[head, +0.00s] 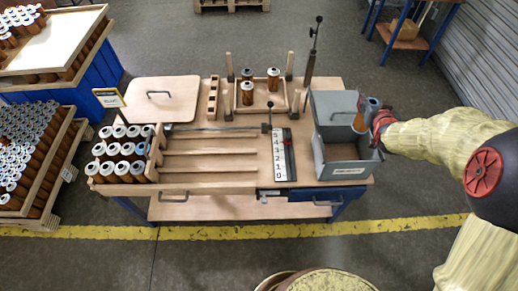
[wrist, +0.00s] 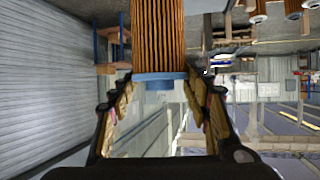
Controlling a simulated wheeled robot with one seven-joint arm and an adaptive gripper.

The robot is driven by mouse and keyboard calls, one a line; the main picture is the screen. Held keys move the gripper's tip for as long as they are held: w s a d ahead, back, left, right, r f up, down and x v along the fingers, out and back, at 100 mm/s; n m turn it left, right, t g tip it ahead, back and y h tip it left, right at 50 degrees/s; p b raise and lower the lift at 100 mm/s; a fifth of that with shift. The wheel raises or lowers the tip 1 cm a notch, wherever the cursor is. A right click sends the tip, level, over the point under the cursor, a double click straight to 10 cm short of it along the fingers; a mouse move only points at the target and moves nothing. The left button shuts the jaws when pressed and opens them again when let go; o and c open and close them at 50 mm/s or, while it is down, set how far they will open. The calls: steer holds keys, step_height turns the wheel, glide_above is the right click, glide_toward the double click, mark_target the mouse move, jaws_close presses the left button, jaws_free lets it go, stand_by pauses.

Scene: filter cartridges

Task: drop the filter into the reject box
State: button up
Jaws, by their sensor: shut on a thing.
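My gripper (head: 380,119) is at the right side of the bench, shut on a filter (head: 360,122). The filter has a brown pleated body and a blue-grey end cap, and looks tilted in the head view. In the wrist view the filter (wrist: 158,38) stands between the two fingers (wrist: 160,88), which sit by its cap. A grey box (head: 346,171) with a white front label, too small to read, stands at the bench's right end; it appears to be the reject box. The held filter overlaps its right side in the picture; its exact height above it is unclear.
A slotted rack of filters (head: 122,160) is at the bench's left. A wooden tray (head: 238,107) holds several filters at the back. A black upright post (head: 309,65) stands left of the box. A number scale (head: 279,155) lies mid-right.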

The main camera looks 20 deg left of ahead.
steer(key=shift+f+b, duration=0.9)
steer(key=shift+f, duration=1.2)
steer(key=o, duration=1.6)
steer(key=shift+o, duration=0.2)
steer(key=shift+s, duration=0.1)
steer(key=v, duration=1.1)
steer(key=shift+s+r, duration=0.2)
steer(key=shift+s, duration=0.15)
